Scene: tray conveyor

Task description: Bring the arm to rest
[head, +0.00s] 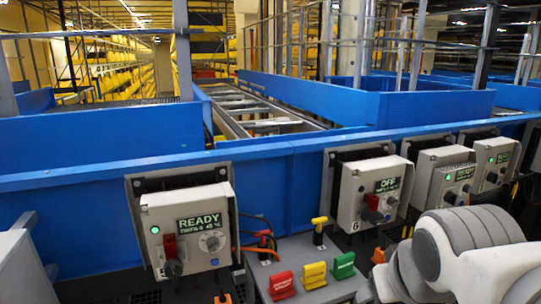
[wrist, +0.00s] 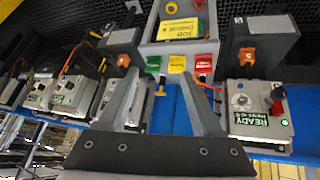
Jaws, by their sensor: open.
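My arm (head: 455,258) shows at the lower right of the head view as white and grey rounded links, in front of the control boxes. My gripper is outside the head view. In the wrist view my gripper (wrist: 160,84) shows two grey fingers spread apart with nothing between them. Beyond the fingers are red, yellow and green tags and a yellow T-handle. The wrist picture is upside down, as the display lettering shows.
A control box reading READY (head: 187,228) is at left, one reading OFF (head: 372,192) at centre, more at right. A grey panel holds red (head: 282,286), yellow (head: 314,275) and green (head: 343,265) tags and a yellow T-handle (head: 319,230). A blue conveyor frame (head: 280,165) runs behind.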

